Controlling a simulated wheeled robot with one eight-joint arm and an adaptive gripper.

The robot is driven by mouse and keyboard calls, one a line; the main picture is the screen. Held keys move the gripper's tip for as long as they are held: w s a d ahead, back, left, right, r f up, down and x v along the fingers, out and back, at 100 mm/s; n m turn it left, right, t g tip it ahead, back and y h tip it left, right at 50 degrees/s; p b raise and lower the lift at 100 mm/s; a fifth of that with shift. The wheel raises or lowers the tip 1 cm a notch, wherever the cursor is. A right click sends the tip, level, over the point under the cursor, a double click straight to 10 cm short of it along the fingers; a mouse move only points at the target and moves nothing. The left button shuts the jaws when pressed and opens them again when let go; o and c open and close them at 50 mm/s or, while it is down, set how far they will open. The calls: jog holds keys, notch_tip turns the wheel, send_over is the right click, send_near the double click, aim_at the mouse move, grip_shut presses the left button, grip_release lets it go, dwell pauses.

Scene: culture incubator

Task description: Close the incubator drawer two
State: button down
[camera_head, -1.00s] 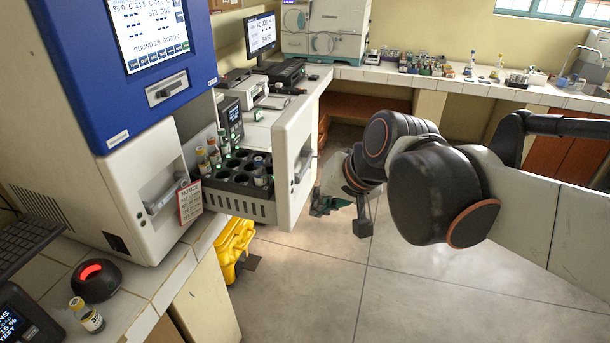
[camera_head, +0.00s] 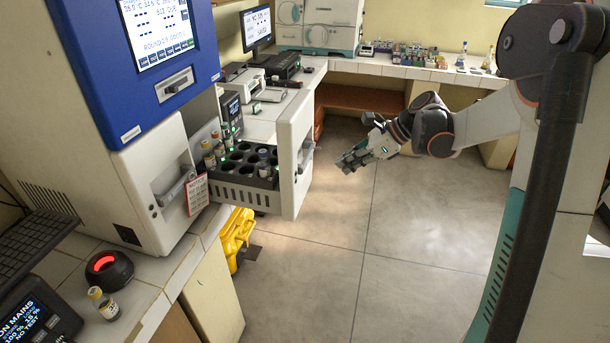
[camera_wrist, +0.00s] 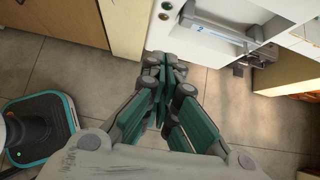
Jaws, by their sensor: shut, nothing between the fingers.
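The incubator (camera_head: 70,110) has a blue upper housing and white lower body at the left. Its right-hand drawer stands pulled out, with a tall white front panel (camera_head: 291,170) and a handle (camera_head: 306,156). Inside is a dark rack (camera_head: 232,190) with several vials. The left-hand drawer front (camera_head: 158,165) is shut. My gripper (camera_head: 342,164) is shut and empty, to the right of the open drawer's front and apart from it in the head view. In the wrist view its teal fingers (camera_wrist: 165,68) are together, beside the white drawer front (camera_wrist: 200,45) and handle (camera_wrist: 215,20).
A red notice card (camera_head: 197,195) hangs between the drawers. A black device with a red light (camera_head: 108,268) and a vial (camera_head: 103,304) stand on the counter at the lower left. A yellow object (camera_head: 236,235) sits below the drawer. The floor (camera_head: 330,270) ahead is clear.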

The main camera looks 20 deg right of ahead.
aim_at(210, 160)
jog(key=shift+w+a+r+b+x, duration=0.25)
jog(key=shift+b+x, duration=0.4)
jog(key=shift+x, duration=1.5)
jog(key=shift+w+a+r+b+x, duration=0.1)
jog(key=shift+a+r+b+x, duration=0.35)
jog(key=shift+x, duration=1.7)
jog(key=shift+w+r+b+x, duration=0.15)
jog(key=shift+b+x, duration=0.65)
jog(key=shift+x, duration=1.3)
jog(key=shift+a, duration=0.15)
jog(key=shift+w+a, duration=0.3)
jog(key=shift+a, duration=0.2)
jog(key=w+a, duration=0.5)
jog(key=a, duration=0.4)
jog(key=w+a+p, duration=0.1)
jog(key=w+a, duration=0.4)
jog(key=a, duration=0.3)
jog(key=w+a+p, duration=0.1)
jog(key=w+a, duration=0.4)
jog(key=a, duration=0.4)
jog(key=shift+w+a, duration=0.3)
jog(key=shift+a, duration=0.1)
jog(key=shift+a+r, duration=0.1)
